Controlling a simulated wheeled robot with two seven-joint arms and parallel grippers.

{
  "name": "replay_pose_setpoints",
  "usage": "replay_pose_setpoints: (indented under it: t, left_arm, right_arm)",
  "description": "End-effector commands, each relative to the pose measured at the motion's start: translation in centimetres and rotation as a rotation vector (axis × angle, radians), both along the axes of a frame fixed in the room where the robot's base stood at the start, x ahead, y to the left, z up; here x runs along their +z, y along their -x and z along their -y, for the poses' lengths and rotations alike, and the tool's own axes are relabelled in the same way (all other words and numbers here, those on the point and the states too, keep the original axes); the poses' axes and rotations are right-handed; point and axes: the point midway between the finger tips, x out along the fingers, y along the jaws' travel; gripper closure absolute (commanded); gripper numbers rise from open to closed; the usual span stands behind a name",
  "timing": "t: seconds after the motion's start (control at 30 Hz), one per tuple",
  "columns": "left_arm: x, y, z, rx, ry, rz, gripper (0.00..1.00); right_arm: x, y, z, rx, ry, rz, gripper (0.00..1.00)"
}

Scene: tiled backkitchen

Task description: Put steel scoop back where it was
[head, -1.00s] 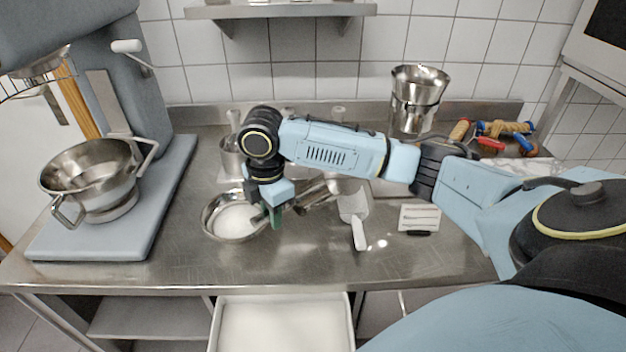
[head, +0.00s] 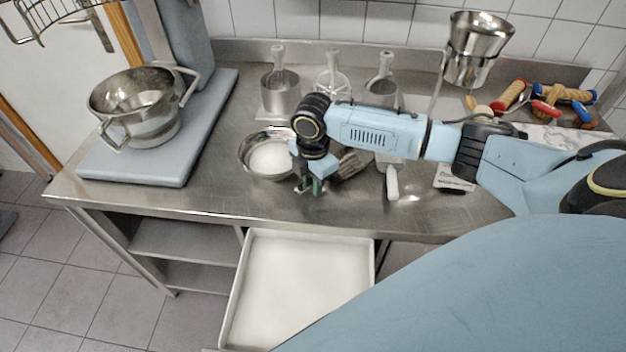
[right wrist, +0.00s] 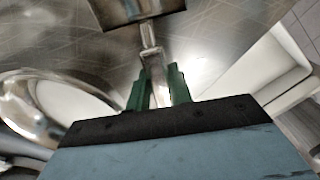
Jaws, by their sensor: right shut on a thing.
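The steel scoop (head: 352,163) is in my right gripper (head: 311,187), low over the steel worktop near its front edge. In the right wrist view, the green fingers (right wrist: 157,80) are closed around its handle (right wrist: 151,52), and the dark scoop pan (right wrist: 130,12) lies beyond them. In the head view, the arm hides part of the scoop. Whether it touches the worktop I cannot tell. A steel bowl (head: 247,160) with white powder stands just left of my right gripper; its rim also shows in the right wrist view (right wrist: 28,120). My left gripper is out of view.
A white-handled tool (head: 392,184) lies right of the scoop, beside a small card (head: 452,179). A mixer bowl (head: 140,105) is at left. A white bin (head: 305,285) is below the front edge. Worktop (head: 215,195) front-left is clear.

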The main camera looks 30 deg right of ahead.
Motion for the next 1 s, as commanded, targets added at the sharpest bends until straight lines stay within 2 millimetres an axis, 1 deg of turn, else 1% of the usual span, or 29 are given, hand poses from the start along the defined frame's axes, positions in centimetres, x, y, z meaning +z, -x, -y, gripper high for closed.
replay_pose_setpoints:
  t: [0.2, 0.33, 0.37, 0.4, 0.67, 0.77, 0.87, 1.0]
  left_arm:
    - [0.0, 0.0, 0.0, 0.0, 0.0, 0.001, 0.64]
    - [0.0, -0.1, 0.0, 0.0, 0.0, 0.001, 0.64]
    - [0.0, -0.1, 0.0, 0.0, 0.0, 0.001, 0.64]
    - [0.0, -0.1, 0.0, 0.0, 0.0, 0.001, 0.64]
    - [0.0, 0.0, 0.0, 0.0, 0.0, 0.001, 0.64]
    - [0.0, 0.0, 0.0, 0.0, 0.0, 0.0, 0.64]
    - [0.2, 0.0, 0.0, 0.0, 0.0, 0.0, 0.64]
    - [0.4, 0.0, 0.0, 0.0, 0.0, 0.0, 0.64]
  right_arm:
    - [0.1, -0.1, 0.0, 0.0, 0.0, 0.002, 1.0]
    - [-0.3, -0.1, 0.0, 0.0, 0.0, 0.001, 1.0]
    - [-0.3, -0.1, 0.0, 0.001, 0.0, 0.002, 0.75]
    - [-0.2, 0.0, 0.0, 0.001, 0.0, 0.002, 0.69]
    - [-0.2, -0.1, 0.0, 0.001, 0.0, 0.002, 0.69]
    - [0.3, -0.1, 0.0, 0.0, 0.0, 0.003, 0.69]
    - [1.7, -0.2, 0.0, 0.001, -0.001, 0.006, 0.69]
    - [4.6, -0.2, 0.0, 0.001, -0.001, 0.006, 0.69]
